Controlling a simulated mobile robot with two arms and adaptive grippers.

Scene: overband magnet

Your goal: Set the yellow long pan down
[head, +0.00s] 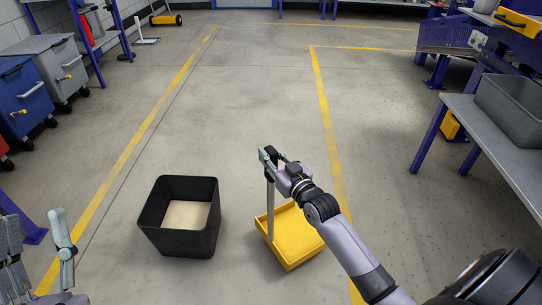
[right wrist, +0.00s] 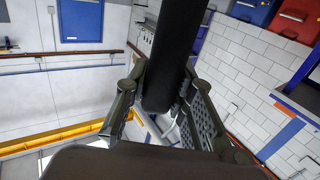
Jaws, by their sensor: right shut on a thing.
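The yellow long pan (head: 297,238) is a shallow yellow tray with an upright grey handle. It is low over the floor or on it, just right of the black bin; I cannot tell if it touches. My right gripper (head: 269,160) is shut on the top of its handle. In the right wrist view the dark handle grip (right wrist: 172,60) runs between the two fingers. My left gripper (head: 40,250) is at the lower left, its fingers apart and nothing between them.
A black open bin (head: 178,245) with a pale bottom stands left of the pan. A grey table (head: 478,122) with a grey crate (head: 512,108) is at the right. Blue and grey cabinets (head: 28,98) line the left. The floor ahead is clear between yellow lines.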

